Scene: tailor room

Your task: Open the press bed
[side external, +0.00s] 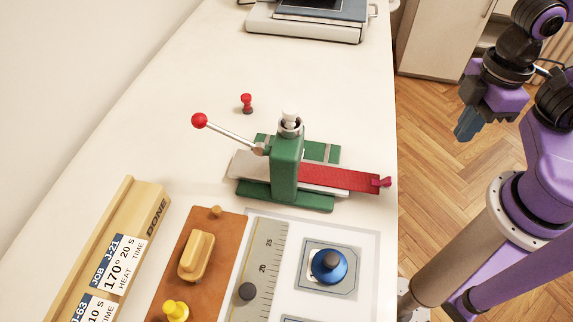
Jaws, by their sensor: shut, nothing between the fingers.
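A green hand press (287,172) stands on the white table, with a silver lever ending in a red ball (199,120) tilted up to the left. A red strip (345,178) with a magenta end lies on a pale bar through its base and reaches to the right. At the far end of the table is a low grey-white machine (303,27) with a dark flat top, cut off by the top edge. I cannot tell which of these has the press bed. My gripper (467,128) is shut and empty, over the floor right of the table, apart from both.
A small red peg (246,103) stands behind the press. In front are a brown board (205,258) with wooden and yellow pieces, a ruler (260,268), a blue knob (328,265) and a tan card rack (120,240). The table between press and machine is mostly clear.

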